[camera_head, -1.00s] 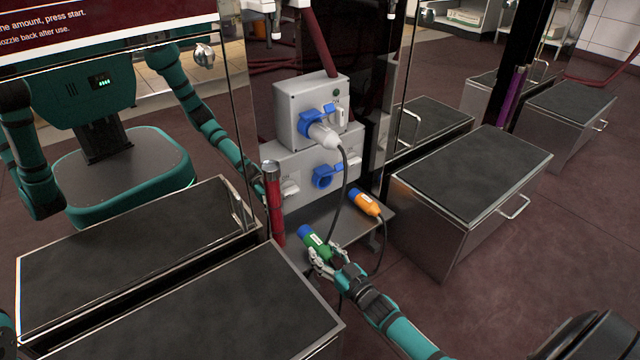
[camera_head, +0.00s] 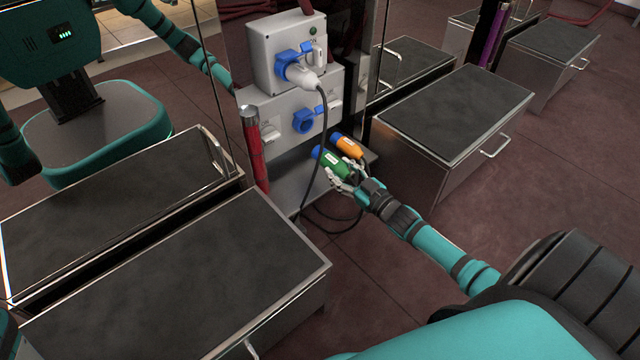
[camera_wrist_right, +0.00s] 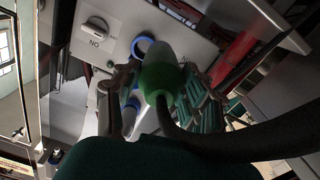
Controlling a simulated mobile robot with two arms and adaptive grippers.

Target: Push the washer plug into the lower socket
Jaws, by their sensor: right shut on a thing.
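My right gripper (camera_head: 343,180) is shut on a green plug (camera_head: 334,164) with a blue front end, held in front of the lower box, below and right of the lower socket (camera_head: 303,122). The plug is apart from the socket. The lower socket is blue with its lid raised. In the right wrist view the green plug (camera_wrist_right: 158,84) lies between my right gripper's fingers (camera_wrist_right: 165,100), with its cable toward the camera. The name on the plug's label is too small to read. My left gripper is not in view.
A white plug (camera_head: 300,75) sits in the upper blue socket. An orange plug (camera_head: 347,145) rests just behind the green one. A red post (camera_head: 253,150) stands left of the boxes. Dark-topped steel boxes (camera_head: 190,275) flank the stand. Cables hang in front.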

